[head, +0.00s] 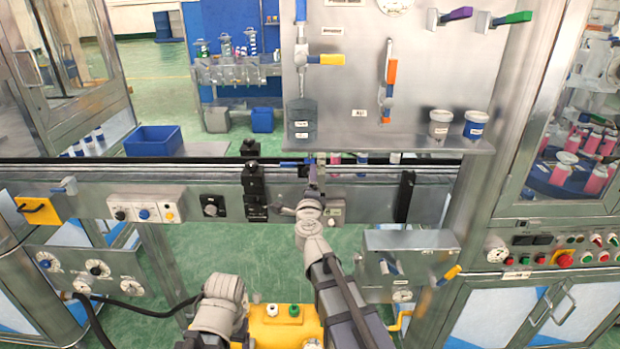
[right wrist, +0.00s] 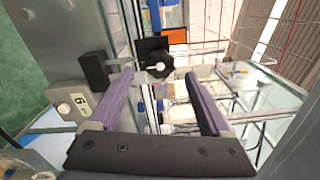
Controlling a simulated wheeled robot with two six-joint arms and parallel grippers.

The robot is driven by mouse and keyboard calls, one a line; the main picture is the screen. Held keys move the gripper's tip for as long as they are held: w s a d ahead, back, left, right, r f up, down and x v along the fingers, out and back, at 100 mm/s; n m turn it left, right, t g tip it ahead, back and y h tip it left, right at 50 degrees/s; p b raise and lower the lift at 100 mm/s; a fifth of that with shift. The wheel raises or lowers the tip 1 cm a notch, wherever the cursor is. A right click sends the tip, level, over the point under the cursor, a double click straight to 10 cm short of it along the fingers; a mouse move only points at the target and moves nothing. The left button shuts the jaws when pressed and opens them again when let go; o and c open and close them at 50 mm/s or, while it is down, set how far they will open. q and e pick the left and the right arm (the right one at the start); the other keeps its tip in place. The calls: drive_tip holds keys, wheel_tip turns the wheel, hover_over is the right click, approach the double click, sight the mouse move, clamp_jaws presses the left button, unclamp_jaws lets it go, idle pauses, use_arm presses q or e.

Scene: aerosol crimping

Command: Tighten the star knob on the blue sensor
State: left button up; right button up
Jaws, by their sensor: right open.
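A black star knob (right wrist: 160,66) with a pale centre shows in the right wrist view, just ahead of and between my right fingertips. My right gripper (right wrist: 160,78) is open, its two purple-padded fingers apart on either side of the knob's line; contact cannot be told. In the head view my right gripper (head: 313,178) reaches up to the conveyor rail and hides the knob. A small blue part (head: 290,164) beside it on the rail may be the blue sensor. My left arm is folded low at the bottom; its gripper is not visible.
The conveyor rail (head: 400,172) runs across the view. A black bracket (head: 255,190) stands left of my right gripper, and a grey box with a dial (head: 335,211) sits below right. A panel (head: 350,70) with valve handles rises behind. A blue bin (head: 153,140) stands at the left.

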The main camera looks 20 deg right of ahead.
drive_tip(key=v, duration=0.4)
drive_tip(key=shift+s+a, duration=0.1)
drive_tip(key=shift+s, duration=0.3)
